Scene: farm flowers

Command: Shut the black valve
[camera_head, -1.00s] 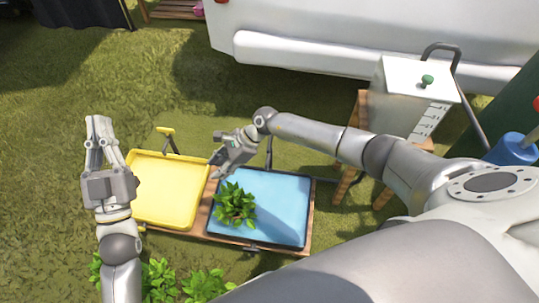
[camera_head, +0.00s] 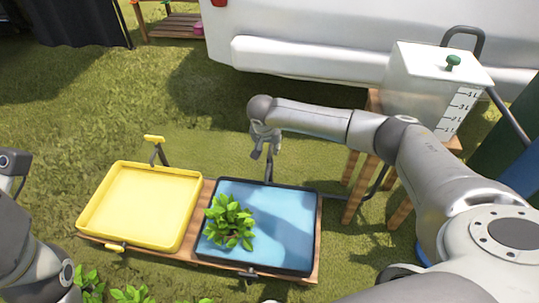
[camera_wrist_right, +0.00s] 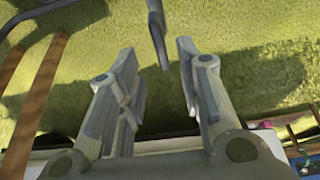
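A dark grey-black upright piece, which looks like the black valve (camera_head: 269,172), stands behind the blue tray (camera_head: 313,225) in the head view; its top is partly hidden by my right gripper. My right gripper (camera_head: 264,154) points down just above it. In the right wrist view the gripper (camera_wrist_right: 160,85) is open, and a dark bar, likely the black valve (camera_wrist_right: 158,35), shows ahead between the fingertips, with no clear contact. Another small dark fitting (camera_head: 248,273) sits at the front of the blue tray. Of my left arm only links show at the left edge.
A yellow tray (camera_head: 90,222) stands left of the blue one, with a yellow-handled valve (camera_head: 154,139) behind it. A leafy plant (camera_head: 229,222) is in the blue tray. A white tank (camera_head: 425,85) on a wooden stand is at the right. Grass behind the trays is clear.

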